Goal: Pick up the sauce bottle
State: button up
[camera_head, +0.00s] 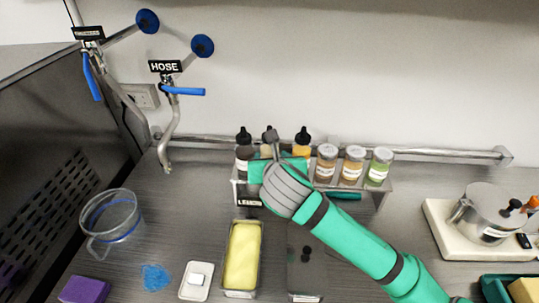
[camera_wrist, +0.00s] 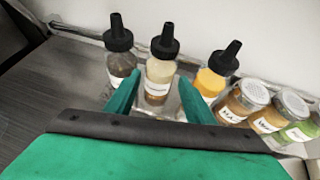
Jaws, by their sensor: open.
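Three sauce bottles with black nozzle caps stand upright in a row on a small rack by the back wall. In the wrist view they are a dark one (camera_wrist: 120,62) at left, a pale cream one (camera_wrist: 160,75) in the middle and a yellow-orange one (camera_wrist: 214,75) at right. My gripper (camera_wrist: 158,92) is open, its two green fingers pointing at the rack with the cream bottle showing between them. I cannot tell whether the fingers touch it. In the head view my gripper (camera_head: 278,165) covers most of the middle bottle; the dark bottle (camera_head: 243,150) and orange bottle (camera_head: 302,143) flank it.
Several spice jars (camera_head: 352,165) share the rack (camera_head: 378,192) at right. In front are a tub of yellow stuff (camera_head: 243,255), a white dish (camera_head: 197,281) and a clear jug (camera_head: 113,222). A pot (camera_head: 490,213) stands far right. A metal rail (camera_head: 430,148) runs behind.

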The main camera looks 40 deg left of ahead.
aim_at(271, 152)
jog(key=x, duration=0.5)
jog(key=shift+f, duration=0.15)
jog(key=shift+d, duration=0.1)
jog(key=c, duration=0.7)
jog(key=shift+r, duration=0.75)
jog(key=r+v, duration=0.1)
jog(key=v, duration=0.5)
jog(key=w+r+v, duration=0.1)
jog(key=v, duration=0.4)
jog(key=w+r+v, duration=0.1)
jog(key=v, duration=0.5)
jog(key=shift+s+d+r, duration=0.1)
jog(key=shift+s+r, duration=0.1)
jog(key=shift+s, duration=0.05)
